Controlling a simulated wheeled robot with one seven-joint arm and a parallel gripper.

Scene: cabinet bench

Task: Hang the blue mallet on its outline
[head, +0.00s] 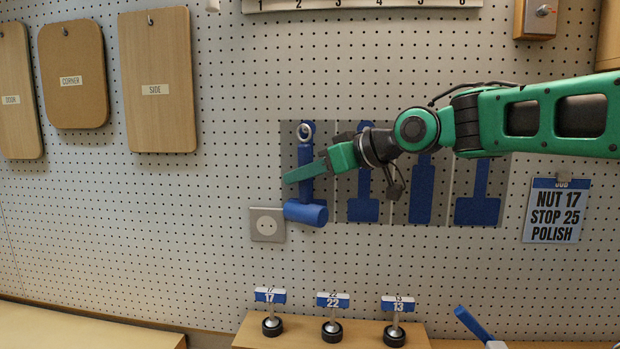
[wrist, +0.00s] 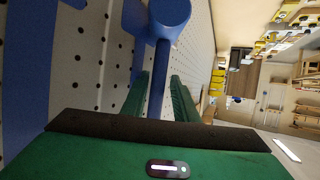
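The blue mallet (head: 306,211) is upright against the leftmost grey panel of the tool board, head down, with a pale ring (head: 306,131) at its top end near a hook. Its head shows large in the wrist view (wrist: 170,12), with the handle (wrist: 160,75) running between my fingers. My gripper (head: 310,172) is at the mid-handle, one green finger crossing in front of it. In the wrist view my gripper (wrist: 160,92) has its fingers apart, with a gap beside the handle. Whether the ring sits fully on the hook is unclear. Any outline behind the mallet is mostly hidden.
Blue tool outlines (head: 421,195) fill the panels to the right, partly behind my arm. A socket plate (head: 267,225) is just below left of the mallet. Below, a wooden shelf (head: 300,340) bears several numbered stands. A blue-handled tool (head: 473,325) stands lower right.

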